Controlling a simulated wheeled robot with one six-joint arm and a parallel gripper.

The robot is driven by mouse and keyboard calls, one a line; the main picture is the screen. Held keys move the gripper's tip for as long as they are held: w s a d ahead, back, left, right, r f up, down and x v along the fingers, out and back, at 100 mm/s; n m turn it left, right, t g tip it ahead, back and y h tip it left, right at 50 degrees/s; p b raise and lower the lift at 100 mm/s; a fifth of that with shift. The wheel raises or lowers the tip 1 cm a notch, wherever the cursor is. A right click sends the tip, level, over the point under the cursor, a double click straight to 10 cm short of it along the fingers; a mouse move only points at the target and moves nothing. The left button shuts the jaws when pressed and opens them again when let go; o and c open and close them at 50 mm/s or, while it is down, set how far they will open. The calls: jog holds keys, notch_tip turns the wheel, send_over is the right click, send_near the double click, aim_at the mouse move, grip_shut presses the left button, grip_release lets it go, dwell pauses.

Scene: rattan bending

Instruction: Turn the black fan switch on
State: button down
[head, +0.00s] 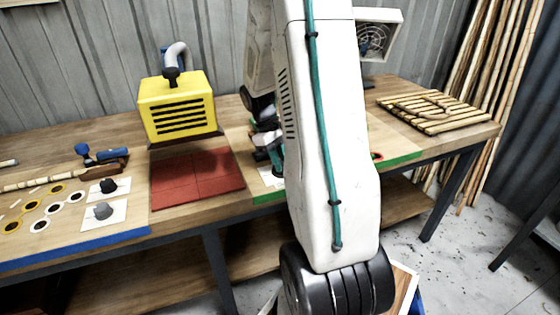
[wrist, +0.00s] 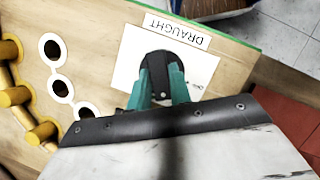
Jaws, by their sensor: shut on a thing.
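In the wrist view, a black round knob switch (wrist: 160,58) stands on a white plate (wrist: 126,70) printed "DRAUGHT". My gripper (wrist: 160,84) has its teal fingers on either side of the knob and is shut on it. In the head view, my gripper (head: 271,151) is low over the green-edged bench section, partly hidden by my arm, and the knob is hidden there. A white fan (head: 376,40) stands at the back, partly behind my arm; I cannot tell whether it turns. Another black knob (head: 108,185) sits on a white plate at the left.
A grey knob (head: 103,211) sits in front of the left black knob. A yellow heater-like box (head: 177,105) stands behind red tiles (head: 197,177). A slatted bamboo panel (head: 432,108) lies at the right. Yellow pegs (wrist: 14,96) and a white ringed strip (wrist: 60,88) are beside the plate.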

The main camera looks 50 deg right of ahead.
jog(key=m, duration=0.2)
jog(key=m+y, duration=0.1)
jog(key=m, duration=0.1)
jog(key=m+y, duration=0.1)
jog(key=m, duration=0.1)
jog(key=shift+d+t, duration=0.25)
jog(key=shift+t, duration=0.15)
dwell(0.3)
jog(key=c, duration=1.3)
grip_release()
jog(key=v, duration=0.8)
jog(key=shift+m, duration=0.3)
